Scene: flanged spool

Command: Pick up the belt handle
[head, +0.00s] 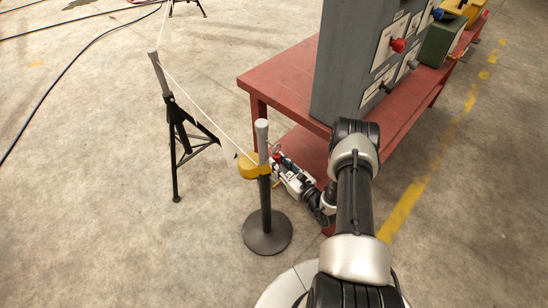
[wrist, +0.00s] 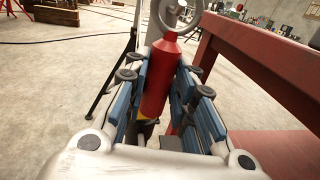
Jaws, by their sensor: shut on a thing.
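The belt handle is a red cylinder with a grey ring at its end; in the wrist view the red body (wrist: 161,80) lies lengthwise between the blue finger pads. My gripper (wrist: 163,75) is shut on it, and the ring (wrist: 181,14) sticks out beyond the fingertips. In the head view my gripper (head: 289,176) is low beside the stanchion post (head: 265,205), just right of its yellow head (head: 249,170). Only a small red part of the handle shows there. Whether the handle touches the post cannot be told.
A red table (head: 288,80) stands right of the post, close to my arm, with a grey panel box (head: 345,55) on it. A black tripod stand (head: 180,140) is left of the post, and a pale line (head: 195,103) runs between them. Black cables cross the floor at upper left.

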